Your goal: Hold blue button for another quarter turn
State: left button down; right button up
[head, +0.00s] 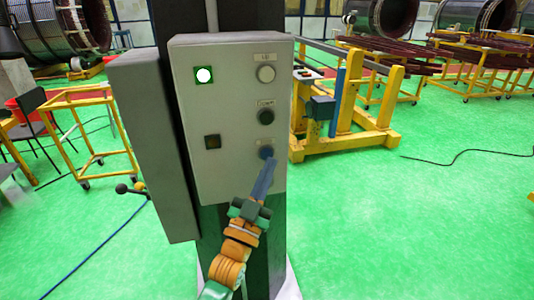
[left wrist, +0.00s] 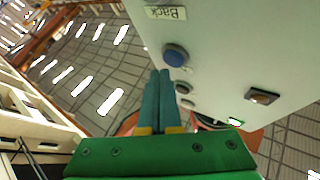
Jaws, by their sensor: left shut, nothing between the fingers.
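The blue button (head: 265,152) is the lowest button in the right column on the grey control box (head: 225,180). It also shows in the left wrist view (left wrist: 175,54), beside a label reading "Back". My left gripper (head: 272,163) has its two long blue fingers shut together and empty. In the left wrist view the fingertips (left wrist: 160,72) lie right by the button's edge. I cannot tell whether they touch or press it. My right gripper is not in view.
Above the blue button are a dark button (head: 265,116) and a pale one (head: 266,74). A lit indicator (head: 204,75) and a dark square one (head: 212,142) are at left. A yellow frame (head: 350,135) stands behind right. Green floor at right is mostly clear.

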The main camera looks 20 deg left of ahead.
pick_arm(q)
jog(key=shift+s+d+p, duration=0.5)
jog(key=shift+s+d, duration=0.2)
jog(key=shift+s, duration=0.35)
jog(key=shift+s+d+p, duration=0.45)
jog(key=shift+s+d, duration=0.25)
jog(key=shift+s, duration=0.35)
